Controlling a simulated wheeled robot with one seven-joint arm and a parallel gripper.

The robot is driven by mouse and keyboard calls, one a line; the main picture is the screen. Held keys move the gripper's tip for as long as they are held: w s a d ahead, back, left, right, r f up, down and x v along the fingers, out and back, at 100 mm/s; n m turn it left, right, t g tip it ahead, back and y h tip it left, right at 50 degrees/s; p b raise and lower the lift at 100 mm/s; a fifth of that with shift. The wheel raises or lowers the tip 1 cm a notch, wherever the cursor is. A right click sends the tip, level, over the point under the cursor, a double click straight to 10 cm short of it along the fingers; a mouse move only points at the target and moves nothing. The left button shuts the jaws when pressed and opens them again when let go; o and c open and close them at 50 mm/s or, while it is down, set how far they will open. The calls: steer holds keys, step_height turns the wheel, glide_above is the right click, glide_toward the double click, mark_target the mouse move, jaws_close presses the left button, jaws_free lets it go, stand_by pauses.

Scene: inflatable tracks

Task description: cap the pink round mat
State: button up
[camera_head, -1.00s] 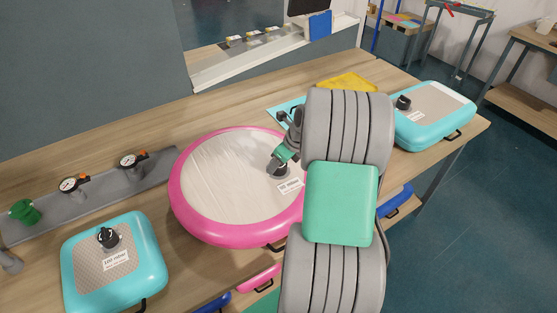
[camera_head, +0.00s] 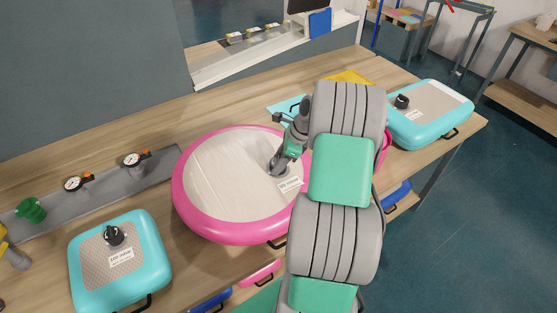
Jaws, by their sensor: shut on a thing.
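The pink round mat (camera_head: 196,218) lies on the wooden table, with a pink rim and a pale top. Its valve is at the right side of the top, above a white label (camera_head: 289,184). My gripper (camera_head: 281,163) points down at this valve and is shut on a small dark cap (camera_head: 277,169). The cap is at the valve, but my fingers partly hide it, and I cannot tell how it is seated. My arm covers the mat's right side.
A teal square mat (camera_head: 88,284) with a black-capped valve is at the lower left. Another teal mat (camera_head: 437,135) is at the right. A grey rail (camera_head: 105,191) holds gauges and a green fitting (camera_head: 31,209). Yellow and teal sheets lie behind my arm.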

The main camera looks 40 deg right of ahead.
steer(key=n, duration=0.2)
steer(key=n+g, duration=0.1)
steer(key=n, duration=0.1)
steer(key=shift+d+n+g+y, duration=0.1)
steer(key=shift+n+g+y, duration=0.2)
steer(key=shift+y, duration=0.1)
steer(key=o, duration=1.4)
steer(key=shift+r, duration=0.1)
steer(key=v, duration=0.7)
steer(key=shift+s+r, duration=0.1)
steer(key=shift+r, duration=0.15)
